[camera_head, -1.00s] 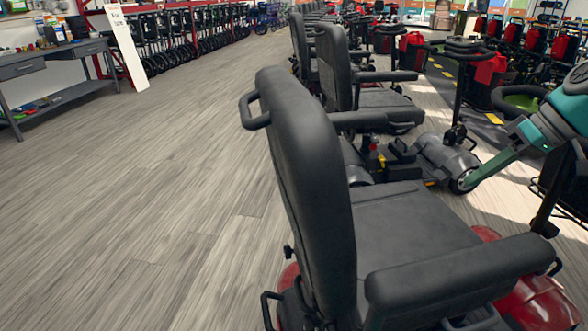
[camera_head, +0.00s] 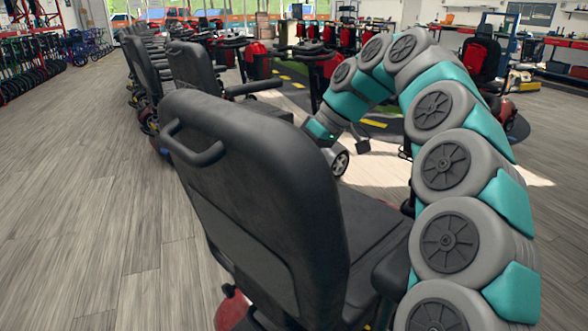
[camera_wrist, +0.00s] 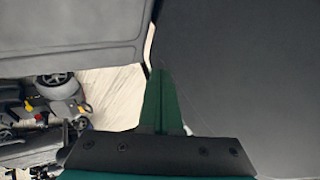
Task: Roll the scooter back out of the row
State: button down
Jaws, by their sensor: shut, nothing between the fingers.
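The nearest scooter (camera_head: 275,165) stands in front of me with its back towards me. It has a black padded seat and backrest, with a loop handle (camera_head: 195,147) on the back. A little red bodywork shows below. My arm arches over its right side and comes down beyond the backrest.
More black-seated scooters (camera_head: 190,75) line up beyond it. The wrist view also shows scooter parts and a wheel (camera_wrist: 55,78) on the left. Open wood floor (camera_head: 90,200) lies to the left. Racks with wheeled walkers (camera_head: 30,65) stand at the far left.

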jog(key=s+a+f, duration=0.3)
jog(key=a+f, duration=0.2)
jog(key=shift+s+a+f, duration=0.2)
jog(key=shift+s+a, duration=0.15)
dwell(0.4)
